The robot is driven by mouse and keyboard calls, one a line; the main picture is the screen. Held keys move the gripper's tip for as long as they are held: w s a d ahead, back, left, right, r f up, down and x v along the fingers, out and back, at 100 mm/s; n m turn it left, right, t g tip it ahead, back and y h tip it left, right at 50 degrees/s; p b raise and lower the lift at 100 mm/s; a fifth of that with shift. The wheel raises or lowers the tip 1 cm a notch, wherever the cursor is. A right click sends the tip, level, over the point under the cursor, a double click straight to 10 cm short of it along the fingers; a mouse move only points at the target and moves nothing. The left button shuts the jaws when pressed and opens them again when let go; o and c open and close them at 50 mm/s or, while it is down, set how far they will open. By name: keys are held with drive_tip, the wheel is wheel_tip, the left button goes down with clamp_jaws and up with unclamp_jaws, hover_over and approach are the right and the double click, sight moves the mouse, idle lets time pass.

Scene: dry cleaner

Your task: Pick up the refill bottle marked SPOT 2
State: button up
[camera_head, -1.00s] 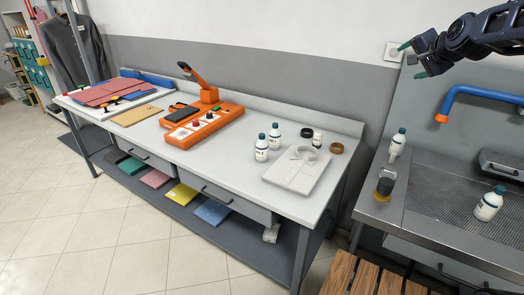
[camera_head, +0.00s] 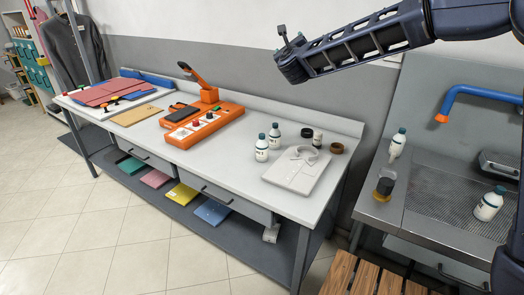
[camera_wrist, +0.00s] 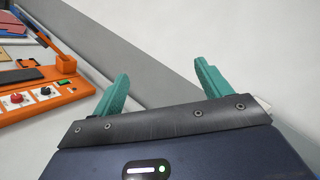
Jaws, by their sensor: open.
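Several white bottles with dark teal caps stand upright. Two are on the white worktable: a front bottle (camera_head: 261,149) and a rear bottle (camera_head: 274,136). Another bottle (camera_head: 396,144) stands on the left part of the steel sink unit, and one more bottle (camera_head: 488,206) is on its perforated top, slightly tilted. Their labels are too small to read, so I cannot tell which is SPOT 2. My gripper is open and empty in the wrist view (camera_wrist: 162,70), its teal fingers apart above the table's back.
A folded shirt (camera_head: 297,169), a small dark-capped jar (camera_head: 317,138) and a brown roll (camera_head: 337,148) lie by the table bottles. An orange machine (camera_head: 205,122) stands mid-table. A yellow-bottomed jar (camera_head: 384,186) and a blue pipe (camera_head: 478,93) are at the sink.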

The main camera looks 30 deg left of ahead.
sight(263, 144)
drive_tip(key=s+a+f+m+t+h, duration=0.1)
drive_tip(key=s+a+f+m+h, duration=0.5)
drive_tip(key=s+a+f+m, duration=0.4)
drive_tip(key=shift+m, duration=0.8)
drive_tip(key=f, duration=1.1)
drive_tip(key=d+f, duration=0.1)
drive_tip(key=f, duration=2.3)
drive_tip(key=shift+w+d, duration=0.2)
drive_tip(key=shift+d, duration=0.1)
drive_tip(key=shift+w+f, duration=0.1)
drive_tip(key=shift+f, duration=0.15)
drive_tip(key=x, duration=1)
drive_tip(key=shift+w+a+r, duration=0.1)
drive_tip(key=shift+w+r, duration=0.2)
drive_tip(key=shift+c, duration=0.5)
drive_tip(key=c, duration=1.1)
drive_tip(key=shift+c, duration=0.2)
